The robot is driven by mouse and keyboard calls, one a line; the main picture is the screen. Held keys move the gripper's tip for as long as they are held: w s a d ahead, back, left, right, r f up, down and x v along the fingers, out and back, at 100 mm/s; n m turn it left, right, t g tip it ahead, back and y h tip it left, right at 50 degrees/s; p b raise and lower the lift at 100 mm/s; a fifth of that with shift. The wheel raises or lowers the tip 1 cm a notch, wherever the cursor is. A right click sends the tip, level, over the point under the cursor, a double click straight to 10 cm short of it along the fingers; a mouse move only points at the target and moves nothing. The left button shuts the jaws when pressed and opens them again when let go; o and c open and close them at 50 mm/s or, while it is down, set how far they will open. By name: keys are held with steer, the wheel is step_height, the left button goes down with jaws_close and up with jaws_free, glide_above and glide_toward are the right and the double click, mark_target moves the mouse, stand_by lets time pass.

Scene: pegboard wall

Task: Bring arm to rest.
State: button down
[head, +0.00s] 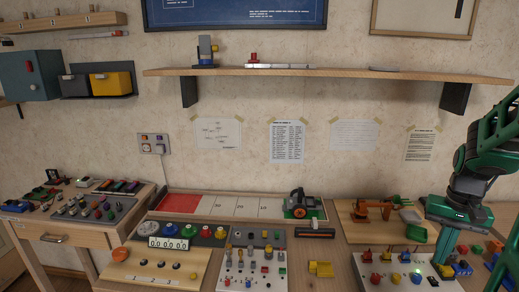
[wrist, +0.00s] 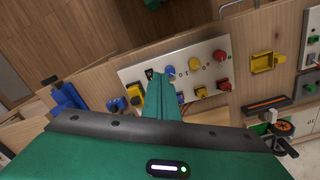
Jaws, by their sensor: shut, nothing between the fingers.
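My arm, green and black, comes in from the right of the head view. My gripper (head: 441,260) points down over the right part of a white control panel (head: 385,259). In the wrist view my gripper's green fingers (wrist: 160,76) are shut together with nothing between them. The same white panel (wrist: 135,72) lies below them there, with blue, yellow and red knobs. The fingertips hide part of the panel near a blue knob (wrist: 170,71). I cannot tell whether they touch it.
A wooden shelf (head: 330,73) spans the wall above. The air before the wall is open.

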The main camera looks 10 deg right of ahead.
steer(key=s+a+r+n, duration=0.1)
steer(key=s+a+r, duration=0.2)
steer(key=s+a, duration=0.8)
steer(key=shift+s+a+r+n, duration=0.3)
steer(key=shift+a+n, duration=0.1)
steer(key=shift+a, duration=0.45)
steer(key=shift+w+f, duration=0.25)
steer(key=shift+w, duration=0.35)
